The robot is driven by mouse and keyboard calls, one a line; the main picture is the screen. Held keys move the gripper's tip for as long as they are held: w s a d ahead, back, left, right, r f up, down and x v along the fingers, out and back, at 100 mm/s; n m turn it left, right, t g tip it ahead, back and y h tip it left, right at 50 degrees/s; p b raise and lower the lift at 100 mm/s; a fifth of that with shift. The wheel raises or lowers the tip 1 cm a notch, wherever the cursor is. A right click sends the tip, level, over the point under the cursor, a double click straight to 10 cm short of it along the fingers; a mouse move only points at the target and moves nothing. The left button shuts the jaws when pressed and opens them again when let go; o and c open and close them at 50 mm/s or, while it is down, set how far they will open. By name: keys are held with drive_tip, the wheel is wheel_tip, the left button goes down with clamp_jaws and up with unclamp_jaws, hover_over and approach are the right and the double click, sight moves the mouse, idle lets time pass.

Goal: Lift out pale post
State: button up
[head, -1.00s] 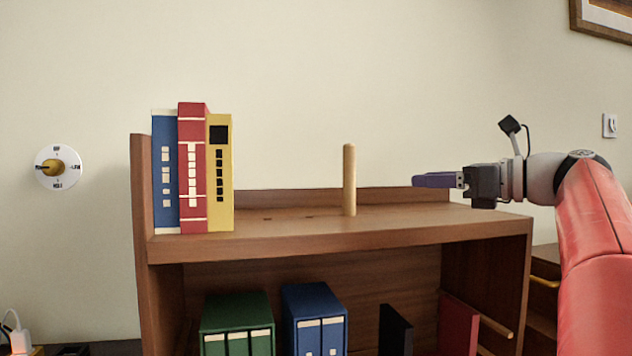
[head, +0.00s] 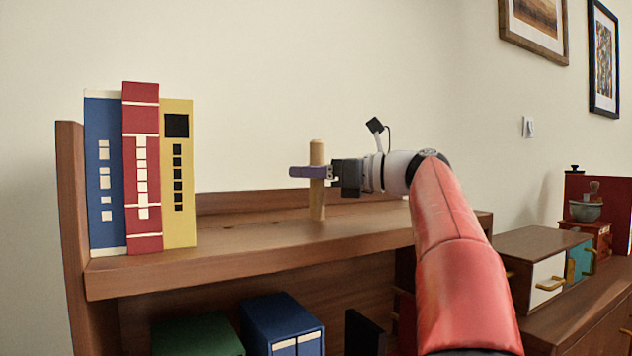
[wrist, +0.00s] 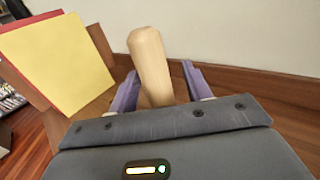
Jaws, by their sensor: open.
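The pale post (head: 317,207) is a round wooden peg standing upright on the top shelf board, right of the books. My gripper (head: 310,172) reaches in from the right at the post's upper part, and one purple finger crosses in front of it. In the wrist view the post (wrist: 150,62) stands between the two purple fingers of my open gripper (wrist: 158,92), with a gap showing on the right. Contact on the left side is hard to tell. The post's foot is hidden there behind the gripper body.
Blue, red and yellow books (head: 142,175) stand at the left end of the top shelf (head: 250,262). The yellow book (wrist: 58,62) shows left in the wrist view. Small dark holes mark the board between books and post. A low back rail (head: 250,200) runs behind.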

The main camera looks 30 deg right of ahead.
drive_tip(key=shift+w+a, duration=0.35)
drive_tip(key=shift+a, duration=0.1)
